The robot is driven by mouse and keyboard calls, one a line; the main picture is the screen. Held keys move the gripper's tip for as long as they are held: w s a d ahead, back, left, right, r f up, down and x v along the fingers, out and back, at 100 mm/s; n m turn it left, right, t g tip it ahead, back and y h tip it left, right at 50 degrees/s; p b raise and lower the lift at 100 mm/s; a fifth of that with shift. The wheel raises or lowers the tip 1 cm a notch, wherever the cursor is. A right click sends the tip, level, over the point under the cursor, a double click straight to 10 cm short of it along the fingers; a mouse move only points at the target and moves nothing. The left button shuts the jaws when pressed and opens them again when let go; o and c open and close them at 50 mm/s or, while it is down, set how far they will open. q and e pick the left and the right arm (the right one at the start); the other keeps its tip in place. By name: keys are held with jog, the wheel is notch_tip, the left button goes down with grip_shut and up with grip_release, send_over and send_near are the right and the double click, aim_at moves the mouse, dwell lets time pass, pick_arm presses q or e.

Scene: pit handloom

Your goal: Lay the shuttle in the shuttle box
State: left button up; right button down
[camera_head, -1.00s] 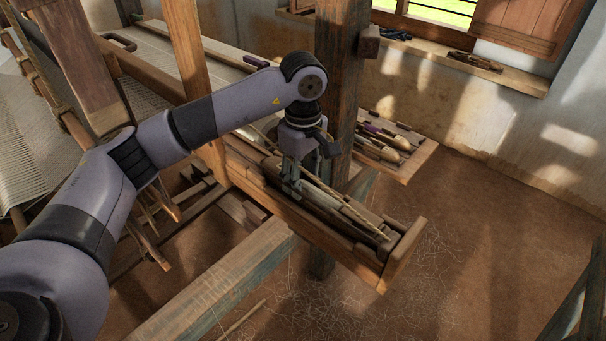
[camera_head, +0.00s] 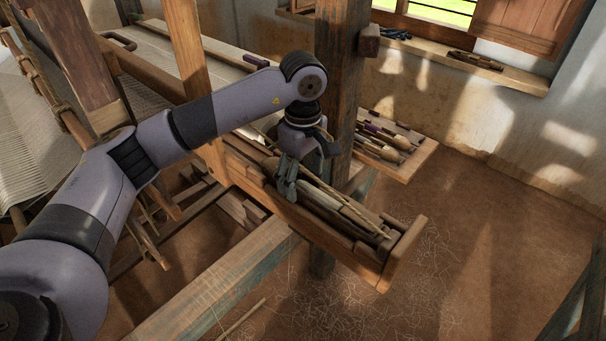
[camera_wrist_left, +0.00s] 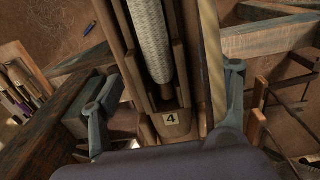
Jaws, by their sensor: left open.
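The shuttle (camera_head: 323,200), a dark wooden body with a pale yarn-wound pirn, lies lengthwise in the long wooden shuttle box (camera_head: 402,255) in the head view. My left gripper (camera_head: 286,184) is over the inner part of the box. In the wrist view the left gripper (camera_wrist_left: 166,92) is open, its fingers spread on either side of the shuttle and apart from it. Whether the shuttle's underside fully touches the box floor is hidden.
A thin light rod (camera_head: 345,205) runs along the box. A wooden post (camera_head: 337,90) stands close behind my wrist. A shelf (camera_head: 425,158) with several shuttles lies behind the box. A beam (camera_head: 215,295) crosses in front. Open floor lies to the right.

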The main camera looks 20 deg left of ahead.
pick_arm(q)
jog(key=shift+r+p, duration=2)
jog(key=shift+r, duration=2.05)
